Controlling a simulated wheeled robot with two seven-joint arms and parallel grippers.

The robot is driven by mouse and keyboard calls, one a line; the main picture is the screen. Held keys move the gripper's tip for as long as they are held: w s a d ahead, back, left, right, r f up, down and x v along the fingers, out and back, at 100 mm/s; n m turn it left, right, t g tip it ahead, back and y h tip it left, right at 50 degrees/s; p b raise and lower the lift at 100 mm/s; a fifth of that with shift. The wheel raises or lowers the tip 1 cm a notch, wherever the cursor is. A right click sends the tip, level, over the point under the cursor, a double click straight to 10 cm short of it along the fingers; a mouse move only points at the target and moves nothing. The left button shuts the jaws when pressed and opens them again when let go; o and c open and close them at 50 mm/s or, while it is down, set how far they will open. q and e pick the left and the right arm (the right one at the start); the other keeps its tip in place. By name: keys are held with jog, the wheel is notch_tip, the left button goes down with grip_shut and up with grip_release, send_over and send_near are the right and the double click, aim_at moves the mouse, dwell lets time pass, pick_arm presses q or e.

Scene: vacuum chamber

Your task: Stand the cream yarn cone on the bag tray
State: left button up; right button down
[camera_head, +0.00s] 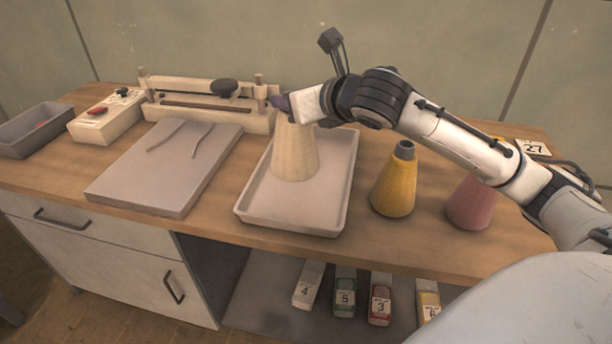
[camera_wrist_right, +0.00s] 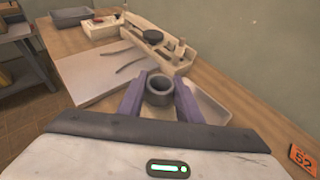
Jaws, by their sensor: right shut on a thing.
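The cream yarn cone (camera_head: 295,153) is upright over the pale bag tray (camera_head: 290,219) in the head view. Its base appears to be at the tray's floor; I cannot tell whether it touches. My right gripper (camera_head: 287,104) is shut on the cone's narrow top. In the right wrist view, the purple fingers (camera_wrist_right: 159,95) stand on both sides of the cone's grey top ring (camera_wrist_right: 159,83). Part of the tray (camera_wrist_right: 209,104) shows behind the right finger. My left gripper is not in view.
A yellow cone (camera_head: 394,184) and a pink cone (camera_head: 469,203) stand right of the tray, under my right arm. A grey board (camera_head: 165,180) with two strips lies left. A sealing device (camera_head: 206,102) stands behind. A grey bin (camera_head: 37,133) is far left.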

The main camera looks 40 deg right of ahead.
notch_tip(320, 180, down, 10)
jog(key=b, duration=0.1)
jog(key=shift+d+r, duration=0.15)
jog(key=shift+d, duration=0.2)
jog(key=shift+w, duration=0.1)
jog(key=c, duration=1.3)
grip_release()
jog(key=shift+f, duration=0.2)
send_near(307, 142)
jog(key=x, duration=0.4)
jog(key=shift+w+f, duration=0.15)
jog(key=shift+w, duration=0.2)
jog(key=shift+p+v, duration=0.35)
jog(key=shift+v, duration=0.65)
